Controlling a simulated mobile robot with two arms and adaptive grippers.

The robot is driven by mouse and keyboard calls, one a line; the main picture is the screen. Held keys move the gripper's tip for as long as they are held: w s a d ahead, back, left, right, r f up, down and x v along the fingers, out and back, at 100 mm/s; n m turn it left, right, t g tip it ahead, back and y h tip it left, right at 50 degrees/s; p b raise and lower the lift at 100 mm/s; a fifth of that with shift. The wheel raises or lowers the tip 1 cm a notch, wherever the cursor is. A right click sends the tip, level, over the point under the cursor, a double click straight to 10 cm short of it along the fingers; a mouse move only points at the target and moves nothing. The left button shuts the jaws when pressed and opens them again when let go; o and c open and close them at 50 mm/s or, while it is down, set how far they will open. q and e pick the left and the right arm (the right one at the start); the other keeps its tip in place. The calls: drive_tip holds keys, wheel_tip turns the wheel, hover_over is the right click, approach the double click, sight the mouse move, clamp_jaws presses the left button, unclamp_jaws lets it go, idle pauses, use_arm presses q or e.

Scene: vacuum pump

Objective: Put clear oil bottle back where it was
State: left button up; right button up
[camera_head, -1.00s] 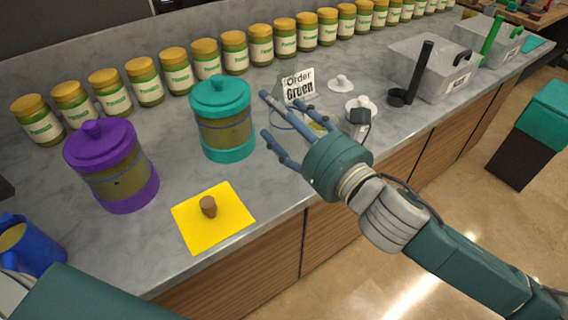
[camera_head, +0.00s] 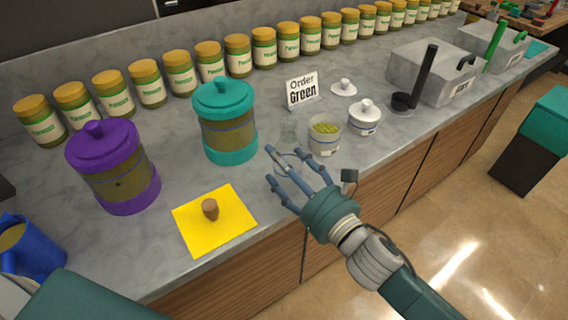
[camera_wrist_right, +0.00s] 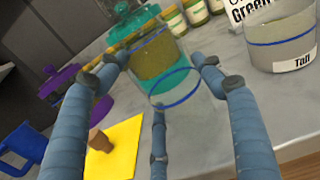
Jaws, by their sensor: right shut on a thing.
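The clear oil bottle (camera_wrist_right: 190,125) is see-through glass with blue rings and stands between the fingers of my right gripper (camera_wrist_right: 155,85) in the right wrist view. In the head view my right gripper (camera_head: 275,168) is shut on it near the counter's front edge; the glass is hard to make out there. The teal-lidded jar (camera_head: 226,135) stands to its left. A brown cork (camera_head: 210,207) sits on a yellow cloth (camera_head: 235,230) at the front left, clear of the gripper. My left gripper is not in view.
A cup with green contents (camera_head: 325,133) and a white lidded pot (camera_head: 364,118) stand right of the gripper. An order sign (camera_head: 302,91) is behind. A purple jar (camera_head: 114,170) and blue jug (camera_head: 32,248) stand left. Several yellow-lidded jars line the back.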

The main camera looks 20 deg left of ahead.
drive_tip(key=shift+f, duration=0.15)
drive_tip(key=o, duration=1.4)
